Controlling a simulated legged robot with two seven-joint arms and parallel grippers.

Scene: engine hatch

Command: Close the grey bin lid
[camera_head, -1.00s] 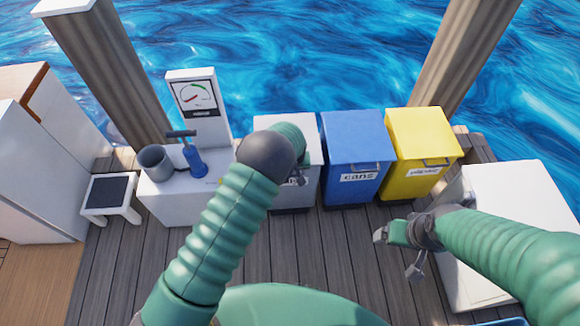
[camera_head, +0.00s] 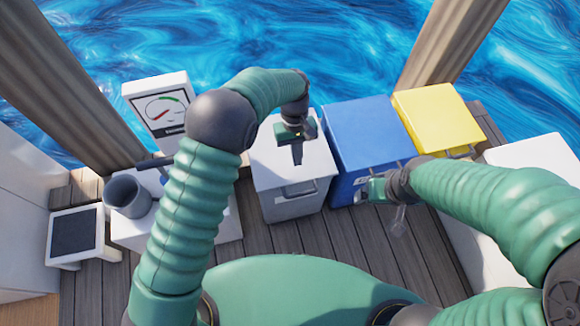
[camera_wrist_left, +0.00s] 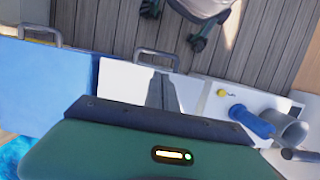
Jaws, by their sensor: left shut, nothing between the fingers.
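The grey bin (camera_head: 291,207) stands left of the blue bin, and its pale lid (camera_head: 265,165) lies flat across the top, with a handle at the front edge. My left gripper (camera_head: 297,158) is shut and empty, pointing down over the lid's middle. In the left wrist view the shut fingers (camera_wrist_left: 160,92) show against the pale lid (camera_wrist_left: 120,80), close behind its handle (camera_wrist_left: 157,57). I cannot tell whether they touch it. My right gripper (camera_head: 380,203) is open and empty in front of the blue bin.
The blue bin (camera_head: 365,135) and yellow bin (camera_head: 438,115) stand to the right with their lids down. A white cabinet with a grey cup (camera_head: 128,195) and a gauge panel (camera_head: 160,110) stands left. A white table (camera_head: 540,155) is at far right. Deck planks (camera_head: 320,240) in front are clear.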

